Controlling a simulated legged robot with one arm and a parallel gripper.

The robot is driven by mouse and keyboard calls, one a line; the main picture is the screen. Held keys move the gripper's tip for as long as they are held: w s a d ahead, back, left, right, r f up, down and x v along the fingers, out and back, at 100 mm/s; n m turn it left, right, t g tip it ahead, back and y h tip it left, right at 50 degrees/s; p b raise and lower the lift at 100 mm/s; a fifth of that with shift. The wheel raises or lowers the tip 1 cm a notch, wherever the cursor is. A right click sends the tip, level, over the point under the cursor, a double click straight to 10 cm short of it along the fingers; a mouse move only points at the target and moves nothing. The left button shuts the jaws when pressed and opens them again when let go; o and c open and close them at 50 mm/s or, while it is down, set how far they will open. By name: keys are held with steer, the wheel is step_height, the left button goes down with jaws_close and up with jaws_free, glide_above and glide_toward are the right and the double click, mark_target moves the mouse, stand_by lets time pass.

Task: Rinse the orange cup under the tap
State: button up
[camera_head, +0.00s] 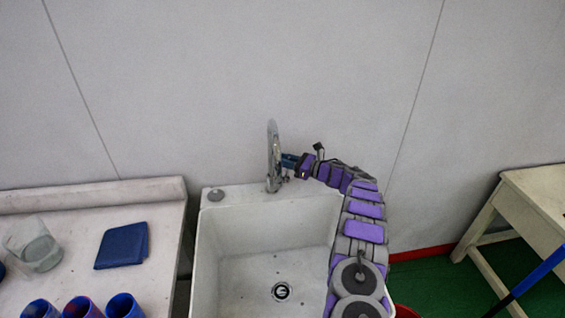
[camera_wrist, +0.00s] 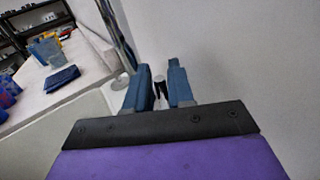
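The tap (camera_head: 273,158) is a tall metal spout at the back of the white sink (camera_head: 212,250). The spout also shows in the wrist view (camera_wrist: 117,35). My gripper (camera_head: 288,160) is beside the tap, on its right, at the level of its lower part. In the wrist view its two blue fingers (camera_wrist: 159,68) stand apart, with a small dark and grey piece, perhaps the tap's handle, between or just beyond them. Contact cannot be told. No cup is clearly orange; a yellow-orange object (camera_wrist: 45,50) stands on the counter in the wrist view. The sink basin is empty.
The left counter (camera_head: 75,255) holds a folded blue cloth (camera_head: 122,246), a clear container (camera_head: 38,250) and several blue cups (camera_head: 123,306). A wooden table (camera_head: 540,195) stands at right over green floor. The wall is close behind the tap.

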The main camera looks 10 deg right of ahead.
steer(key=shift+w+a, duration=0.15)
steer(key=shift+w, duration=0.15)
steer(key=shift+d, duration=0.25)
steer(key=shift+a, duration=0.25)
jaws_close()
